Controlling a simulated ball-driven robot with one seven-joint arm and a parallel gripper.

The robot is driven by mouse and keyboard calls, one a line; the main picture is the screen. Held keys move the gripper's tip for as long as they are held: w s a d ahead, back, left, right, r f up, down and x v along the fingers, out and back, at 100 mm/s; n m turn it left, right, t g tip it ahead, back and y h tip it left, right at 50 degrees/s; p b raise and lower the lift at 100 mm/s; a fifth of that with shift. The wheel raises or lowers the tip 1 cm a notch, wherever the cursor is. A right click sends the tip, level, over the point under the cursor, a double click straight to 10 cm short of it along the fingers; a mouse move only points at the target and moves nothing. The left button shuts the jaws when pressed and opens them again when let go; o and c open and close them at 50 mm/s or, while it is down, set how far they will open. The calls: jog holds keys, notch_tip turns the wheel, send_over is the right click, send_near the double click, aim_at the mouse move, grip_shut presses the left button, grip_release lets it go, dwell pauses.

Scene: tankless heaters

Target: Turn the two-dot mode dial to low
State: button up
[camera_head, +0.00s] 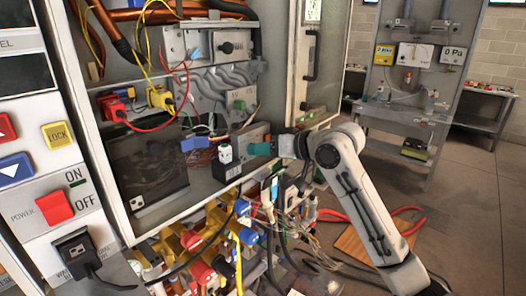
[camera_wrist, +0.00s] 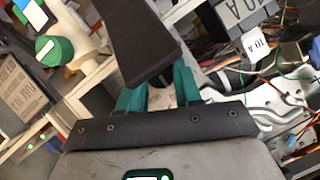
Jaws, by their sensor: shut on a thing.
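My gripper (camera_head: 268,147) has teal fingers and reaches from the right into the open heater cabinet. In the wrist view my gripper (camera_wrist: 158,82) is shut on a dark, blocky part (camera_wrist: 142,45) that stands between and beyond the teal fingertips. I cannot tell whether this part is the two-dot mode dial; no two-dot mark or low mark is readable on it. In the head view the fingertips hide what they hold. A green-capped round part (camera_wrist: 54,50) shows left in the wrist view.
A white-and-black block with green marks (camera_head: 226,157) stands just left of my gripper. Coloured wires and connectors (camera_head: 205,245) crowd the space below. A grey breaker marked 10 A (camera_wrist: 243,15) is at upper right in the wrist view. Open floor (camera_head: 470,220) lies right.

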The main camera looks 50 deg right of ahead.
jog(key=shift+f, duration=0.1)
jog(key=n+h+b, duration=0.2)
jog(key=b, duration=0.1)
jog(key=shift+a+n, duration=0.15)
jog(key=shift+n, duration=0.15)
jog(key=shift+a+n+h+b, duration=0.1)
jog(key=shift+n+h+b, duration=0.9)
jog(key=shift+n+b, duration=0.55)
jog(key=o, duration=1)
jog(key=shift+o, duration=0.2)
jog(key=b+v, duration=0.1)
jog(key=v, duration=1)
jog(key=shift+b, duration=0.4)
